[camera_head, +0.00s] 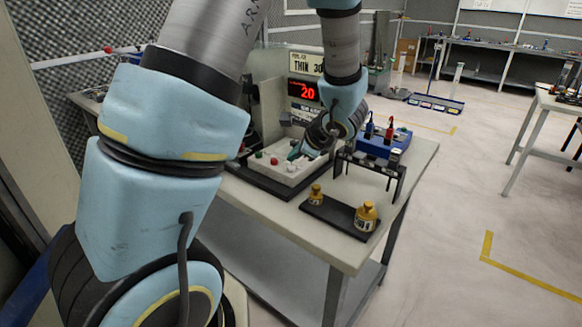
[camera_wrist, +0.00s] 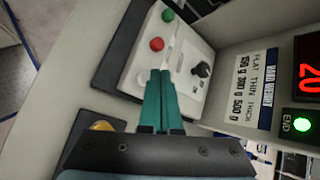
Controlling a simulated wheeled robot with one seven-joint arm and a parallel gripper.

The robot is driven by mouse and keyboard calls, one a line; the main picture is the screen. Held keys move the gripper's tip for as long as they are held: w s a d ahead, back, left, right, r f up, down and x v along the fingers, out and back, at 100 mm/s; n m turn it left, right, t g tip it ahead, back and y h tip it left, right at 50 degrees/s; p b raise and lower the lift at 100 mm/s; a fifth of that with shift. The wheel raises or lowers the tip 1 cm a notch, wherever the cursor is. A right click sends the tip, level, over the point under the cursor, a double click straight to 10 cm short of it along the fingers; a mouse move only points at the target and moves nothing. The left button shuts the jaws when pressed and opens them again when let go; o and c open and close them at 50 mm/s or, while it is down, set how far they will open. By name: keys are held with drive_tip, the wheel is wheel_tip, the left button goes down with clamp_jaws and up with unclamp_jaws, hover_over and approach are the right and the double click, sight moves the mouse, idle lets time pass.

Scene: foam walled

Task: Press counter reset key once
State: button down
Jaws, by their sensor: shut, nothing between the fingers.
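A pale control box (camera_wrist: 190,45) on the bench carries a green button (camera_wrist: 168,15), a red button (camera_wrist: 157,44), a pale round button (camera_wrist: 141,79) and a black knob (camera_wrist: 202,69). I cannot read which one is the counter reset key. My gripper (camera_wrist: 160,73) is shut and empty, its teal fingers pointing at the box beside the pale button. In the head view my gripper (camera_head: 293,155) is over the same box; whether it touches is unclear. The counter display (camera_head: 304,91) shows a red 20.
A green END lamp (camera_wrist: 302,125) is lit under the display. Brass weights (camera_head: 365,217) stand on a black plate (camera_head: 336,213) at the bench front. A dark bracket frame (camera_head: 370,165) and a blue box (camera_head: 380,145) stand to the right of my gripper.

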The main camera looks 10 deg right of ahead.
sight(294, 173)
drive_tip(key=shift+f+b, duration=0.45)
drive_tip(key=shift+b, duration=0.25)
drive_tip(key=shift+f+b, duration=0.45)
drive_tip(key=shift+b, duration=0.15)
idle(0.8)
idle(0.3)
drive_tip(key=shift+r+p, duration=0.55)
drive_tip(key=shift+r, duration=0.35)
drive_tip(key=shift+r, duration=0.15)
wheel_tip(294, 173, up, 5)
drive_tip(key=p, duration=0.3)
idle(0.3)
